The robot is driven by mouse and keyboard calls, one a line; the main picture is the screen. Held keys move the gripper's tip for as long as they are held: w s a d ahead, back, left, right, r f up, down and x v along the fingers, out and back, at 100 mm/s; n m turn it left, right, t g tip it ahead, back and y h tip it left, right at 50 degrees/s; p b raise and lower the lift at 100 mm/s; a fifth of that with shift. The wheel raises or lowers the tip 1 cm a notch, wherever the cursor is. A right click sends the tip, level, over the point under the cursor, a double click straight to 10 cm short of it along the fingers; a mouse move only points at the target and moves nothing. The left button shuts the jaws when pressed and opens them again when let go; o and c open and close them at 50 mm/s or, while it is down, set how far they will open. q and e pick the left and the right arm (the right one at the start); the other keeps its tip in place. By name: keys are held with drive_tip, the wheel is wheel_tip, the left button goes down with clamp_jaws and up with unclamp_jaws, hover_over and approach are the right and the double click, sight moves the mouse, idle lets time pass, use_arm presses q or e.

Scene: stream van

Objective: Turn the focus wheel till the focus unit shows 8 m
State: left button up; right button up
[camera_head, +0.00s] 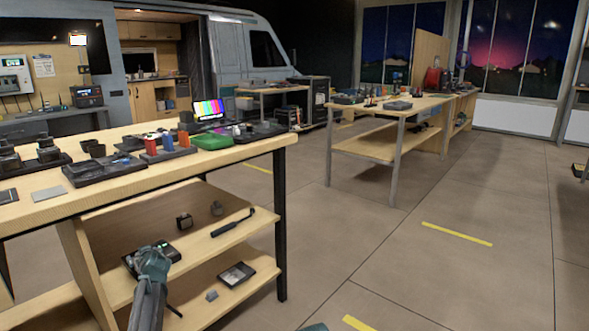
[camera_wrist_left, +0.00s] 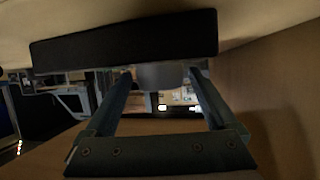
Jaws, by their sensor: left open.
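A dark flat device (camera_head: 168,250) with small green lights lies on the upper shelf under the near table, partly hidden behind my left gripper (camera_head: 152,258). I cannot read its display. In the left wrist view a long black block (camera_wrist_left: 125,42) fills the top. A grey rounded part (camera_wrist_left: 160,76), perhaps the focus wheel, shows at its lower edge. My left gripper (camera_wrist_left: 158,78) is open, with one finger on each side of that grey part. Whether the fingers touch it cannot be told.
The near table (camera_head: 225,157) carries trays, coloured bottles and a colour-bar screen (camera_head: 209,109). A black handle-like thing (camera_head: 232,223) lies on the upper shelf, and a dark tray (camera_head: 237,274) on the lower one. A dark table leg (camera_head: 281,225) stands right.

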use_arm(q)
drive_tip(key=shift+m+t+h, duration=0.7)
drive_tip(key=shift+m+h, duration=0.3)
drive_tip(key=shift+a+m+t, duration=0.1)
drive_tip(key=shift+m+t, duration=0.2)
drive_tip(key=p+v, duration=0.5)
drive_tip(key=v, duration=0.8)
drive_tip(key=shift+s+r+h, duration=0.15)
drive_tip(key=shift+r+h, duration=0.15)
